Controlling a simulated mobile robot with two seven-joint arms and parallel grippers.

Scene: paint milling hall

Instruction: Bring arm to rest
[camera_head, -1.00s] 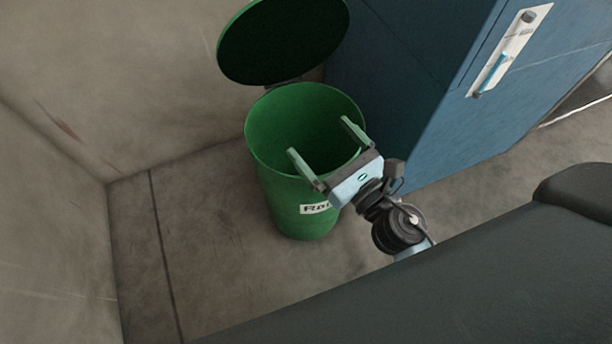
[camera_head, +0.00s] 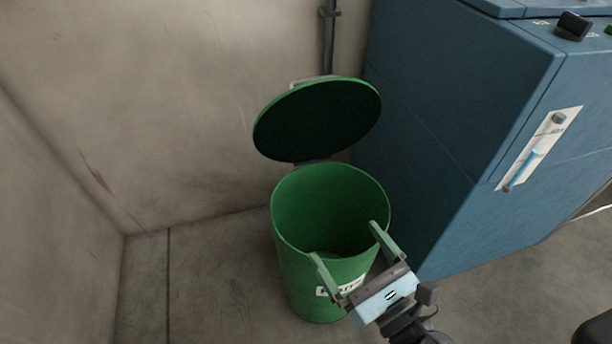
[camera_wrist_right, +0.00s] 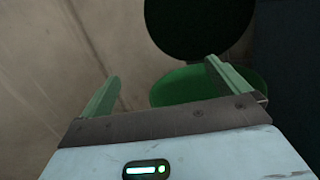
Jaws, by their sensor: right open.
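My right gripper (camera_head: 344,240) comes in from the lower right in the head view. Its two green fingers are spread wide, with nothing between them. It is over the front rim of a green bin (camera_head: 298,285), partly covering the bin's white label. In the right wrist view both fingers of the gripper (camera_wrist_right: 160,75) point away, apart and empty, with the green bin (camera_wrist_right: 185,88) beyond them. The bin's lid (camera_head: 318,120) stands open, tilted back, its dark underside showing. My left gripper is out of view.
A blue cabinet (camera_head: 440,130) stands close to the right of the bin, with a light-blue handle (camera_head: 522,170) on its side. A bare wall (camera_head: 180,100) and a vertical pipe (camera_head: 329,45) are behind. The floor (camera_head: 215,280) left of the bin is clear.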

